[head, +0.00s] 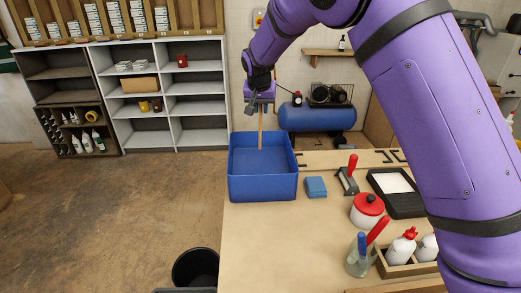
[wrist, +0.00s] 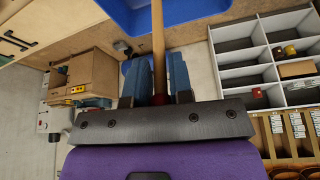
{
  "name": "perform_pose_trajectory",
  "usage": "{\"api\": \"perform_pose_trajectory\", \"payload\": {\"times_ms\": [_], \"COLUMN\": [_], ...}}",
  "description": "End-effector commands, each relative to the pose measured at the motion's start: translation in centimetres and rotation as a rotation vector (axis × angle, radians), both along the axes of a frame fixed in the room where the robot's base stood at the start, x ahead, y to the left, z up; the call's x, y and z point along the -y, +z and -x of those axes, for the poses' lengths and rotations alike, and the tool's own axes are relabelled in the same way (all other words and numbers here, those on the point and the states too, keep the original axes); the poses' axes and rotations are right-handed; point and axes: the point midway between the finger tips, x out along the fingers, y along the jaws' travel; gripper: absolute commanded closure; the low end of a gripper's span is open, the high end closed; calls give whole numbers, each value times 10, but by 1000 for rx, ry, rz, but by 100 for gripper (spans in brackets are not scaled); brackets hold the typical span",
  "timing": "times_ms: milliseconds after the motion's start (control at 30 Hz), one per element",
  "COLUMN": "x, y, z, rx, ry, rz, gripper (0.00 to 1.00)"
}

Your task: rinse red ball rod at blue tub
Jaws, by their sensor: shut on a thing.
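My gripper (head: 261,103) is above the blue tub (head: 262,187), near its far side. It is shut on a thin wooden rod (head: 261,130), which hangs about upright with its lower part inside the tub. In the wrist view, the rod (wrist: 158,35) runs out between the two blue fingers of my gripper (wrist: 159,65) towards the tub (wrist: 190,10). A red part shows at the rod's held end, close to the palm. I cannot tell whether the rod's lower end touches the tub's floor or any liquid.
Right of the tub are a blue block (head: 316,187), a red-handled tool (head: 351,170), a black-rimmed tray (head: 405,208) and a red-lidded pot (head: 367,212). Nearer are a jar with handles (head: 358,264) and a bottle caddy (head: 410,268). A dark bin (head: 195,265) stands on the floor.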

Motion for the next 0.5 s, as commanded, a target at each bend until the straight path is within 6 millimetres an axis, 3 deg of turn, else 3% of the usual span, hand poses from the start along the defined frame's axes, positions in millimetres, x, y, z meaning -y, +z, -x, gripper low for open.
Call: {"api": "perform_pose_trajectory", "payload": {"times_ms": [500], "x": [0], "y": [35], "z": [0], "rx": [1], "ry": [0], "rz": [0], "gripper": [100]}}
